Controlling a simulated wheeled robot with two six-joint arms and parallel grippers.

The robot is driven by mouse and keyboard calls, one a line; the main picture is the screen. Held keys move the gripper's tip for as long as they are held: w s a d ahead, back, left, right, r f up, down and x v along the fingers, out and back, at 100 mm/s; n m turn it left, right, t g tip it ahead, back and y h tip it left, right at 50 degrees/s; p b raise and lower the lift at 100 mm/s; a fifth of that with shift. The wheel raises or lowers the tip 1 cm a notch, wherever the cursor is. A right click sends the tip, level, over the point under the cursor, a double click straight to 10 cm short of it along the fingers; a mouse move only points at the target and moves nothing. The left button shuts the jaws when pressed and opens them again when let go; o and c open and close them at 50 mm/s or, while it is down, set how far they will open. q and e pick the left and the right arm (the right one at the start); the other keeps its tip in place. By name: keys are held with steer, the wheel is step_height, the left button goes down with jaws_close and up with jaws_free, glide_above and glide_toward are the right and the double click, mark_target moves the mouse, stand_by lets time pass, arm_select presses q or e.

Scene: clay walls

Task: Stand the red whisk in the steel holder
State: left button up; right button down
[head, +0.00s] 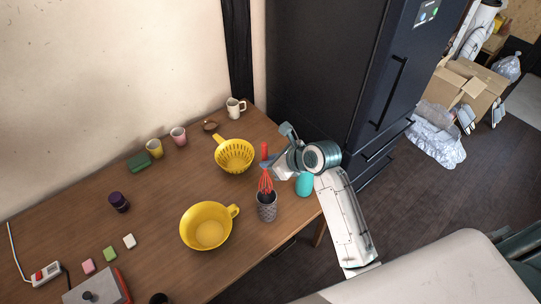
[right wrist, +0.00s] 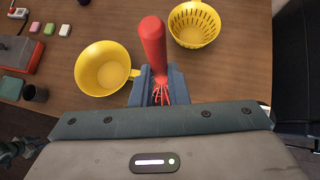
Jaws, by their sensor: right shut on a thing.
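The red whisk is upright, its red handle (head: 265,151) on top and its red wires (head: 266,183) pointing down. My right gripper (head: 273,164) is shut on the whisk at the lower handle. The grey patterned steel holder (head: 267,208) stands on the table directly below the wires. The wire tips meet the holder's rim in the head view; I cannot tell whether they are inside it. In the right wrist view the handle (right wrist: 153,45) rises between the fingers (right wrist: 157,88), and the holder is hidden. My left gripper is not in view.
A yellow pot (head: 208,232) stands left of the holder and a yellow colander (head: 235,157) behind it. A turquoise object (head: 304,184) is close on the right. Cups, small blocks and a power strip (head: 46,274) lie further left. A dark fridge (head: 325,75) stands behind.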

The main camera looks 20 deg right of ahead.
mark_target(270, 183)
step_height(270, 183, down, 4)
steer(key=shift+s+d+r, duration=0.1)
steer(key=shift+s+r, duration=0.05)
steer(key=shift+r, duration=0.1)
steer(key=shift+f, duration=0.7)
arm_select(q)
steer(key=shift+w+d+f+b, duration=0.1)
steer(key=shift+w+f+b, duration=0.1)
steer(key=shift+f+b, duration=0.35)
arm_select(e)
steer(key=shift+f, duration=2.9)
steer(key=c, duration=1.3)
jaws_free()
